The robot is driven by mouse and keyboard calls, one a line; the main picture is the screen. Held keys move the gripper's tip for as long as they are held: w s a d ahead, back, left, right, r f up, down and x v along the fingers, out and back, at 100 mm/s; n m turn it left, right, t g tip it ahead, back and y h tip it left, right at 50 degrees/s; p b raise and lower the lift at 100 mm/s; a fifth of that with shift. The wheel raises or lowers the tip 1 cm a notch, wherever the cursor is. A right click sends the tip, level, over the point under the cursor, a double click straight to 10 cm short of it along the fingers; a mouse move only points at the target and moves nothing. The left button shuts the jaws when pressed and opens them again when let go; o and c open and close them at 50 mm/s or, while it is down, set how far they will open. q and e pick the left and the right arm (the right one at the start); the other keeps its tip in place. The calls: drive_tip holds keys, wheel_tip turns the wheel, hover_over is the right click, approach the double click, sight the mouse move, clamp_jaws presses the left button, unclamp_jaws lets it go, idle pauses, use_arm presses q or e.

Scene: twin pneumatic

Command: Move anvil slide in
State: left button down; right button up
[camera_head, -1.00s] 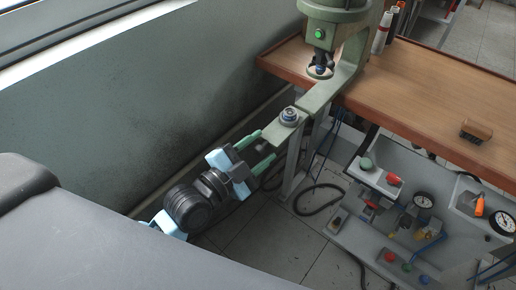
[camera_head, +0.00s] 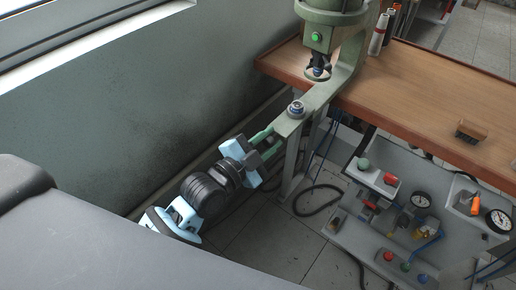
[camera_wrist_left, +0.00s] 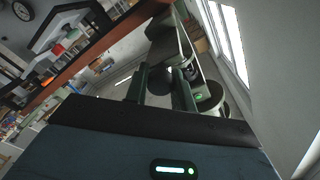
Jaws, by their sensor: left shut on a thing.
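The anvil slide (camera_head: 289,126) is a grey-green flat bar that sticks out from under the press head (camera_head: 333,20) past the table's left edge. A round metal anvil (camera_head: 296,109) sits on top near its outer end. My left gripper (camera_head: 271,142) is at this outer end, its green fingers shut on the slide. In the left wrist view the two fingers (camera_wrist_left: 161,86) stand at the slide (camera_wrist_left: 163,48), and the exact contact is hard to see. My right gripper is not in view.
The wooden table (camera_head: 430,95) carries a small brown block (camera_head: 474,131) and spools at the back. A grey control panel (camera_head: 385,215) with gauges and buttons stands below its front edge. The wall (camera_head: 120,120) is close on the left.

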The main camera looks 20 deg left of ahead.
sight(290, 119)
use_arm(q)
drive_tip(key=x, duration=0.8)
drive_tip(key=shift+w+a+f, duration=0.15)
drive_tip(key=shift+w+a, duration=0.05)
drive_tip(key=shift+w, duration=0.2)
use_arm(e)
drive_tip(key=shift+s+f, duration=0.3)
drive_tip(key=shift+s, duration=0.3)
use_arm(q)
drive_tip(key=c, duration=1.3)
unclamp_jaws()
drive_tip(key=shift+o, duration=0.6)
drive_tip(key=shift+w+r, duration=0.1)
drive_tip(key=shift+r, duration=0.2)
drive_tip(key=shift+w+f, duration=0.1)
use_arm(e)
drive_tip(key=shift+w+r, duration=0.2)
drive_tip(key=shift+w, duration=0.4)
use_arm(q)
drive_tip(key=shift+f, duration=0.1)
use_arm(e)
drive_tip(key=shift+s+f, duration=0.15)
